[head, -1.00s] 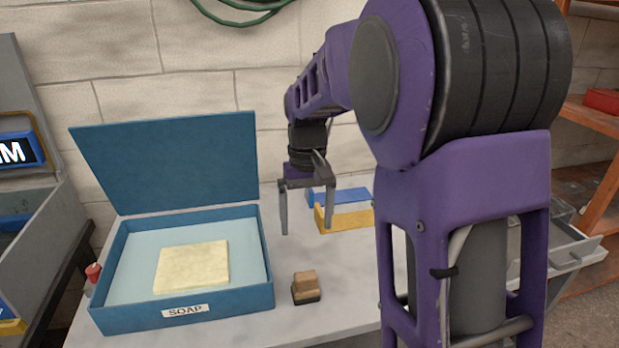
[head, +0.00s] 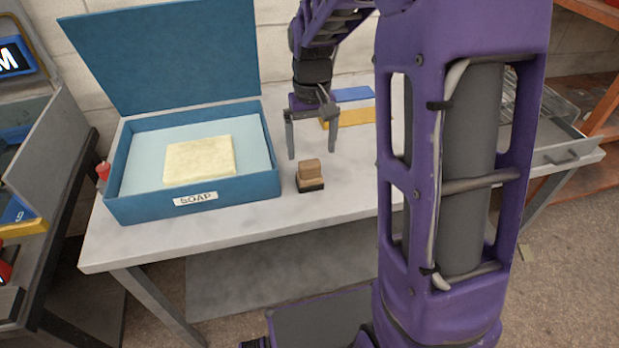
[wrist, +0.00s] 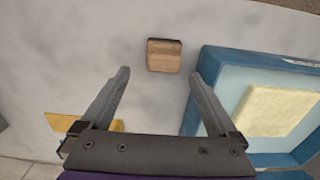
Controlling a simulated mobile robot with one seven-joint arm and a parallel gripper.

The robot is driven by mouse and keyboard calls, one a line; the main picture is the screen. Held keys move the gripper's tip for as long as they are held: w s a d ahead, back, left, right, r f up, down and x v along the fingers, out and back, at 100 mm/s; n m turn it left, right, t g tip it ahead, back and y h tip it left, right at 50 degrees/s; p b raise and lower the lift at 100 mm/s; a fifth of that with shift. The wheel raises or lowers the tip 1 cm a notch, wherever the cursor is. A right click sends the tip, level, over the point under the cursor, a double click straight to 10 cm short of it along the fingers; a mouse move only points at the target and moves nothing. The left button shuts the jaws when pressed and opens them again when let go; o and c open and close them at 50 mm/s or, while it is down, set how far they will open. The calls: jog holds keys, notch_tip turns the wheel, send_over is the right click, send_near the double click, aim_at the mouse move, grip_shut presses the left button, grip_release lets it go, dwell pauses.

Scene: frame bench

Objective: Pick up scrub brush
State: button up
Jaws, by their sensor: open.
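The scrub brush (head: 310,174) is a small block with a wooden top and a dark base. It stands on the grey bench, just right of the blue soap box. It also shows in the wrist view (wrist: 164,55), ahead of and between my fingertips. My gripper (head: 311,156) is open and empty, pointing down behind the brush in the head view. Its two fingers also show in the wrist view (wrist: 160,75), spread apart. No contact between fingers and brush shows.
The open blue box (head: 240,189) labelled SOAP holds a pale yellow slab (head: 200,160); its lid stands up at the back. Blue and yellow bins (head: 352,118) sit behind my gripper. A small red-topped bottle (head: 103,172) stands left of the box. The bench front (head: 230,225) is clear.

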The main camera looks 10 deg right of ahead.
aim_at(310, 163)
jog(key=shift+s+a+f+b, duration=0.15)
jog(key=shift+f+b, duration=0.2)
jog(key=shift+f, duration=1.05)
jog(key=shift+s+a+f+b, duration=0.15)
jog(key=shift+f+b, duration=0.15)
jog(key=shift+f, duration=1.05)
jog(key=shift+c, duration=0.3)
grip_shut()
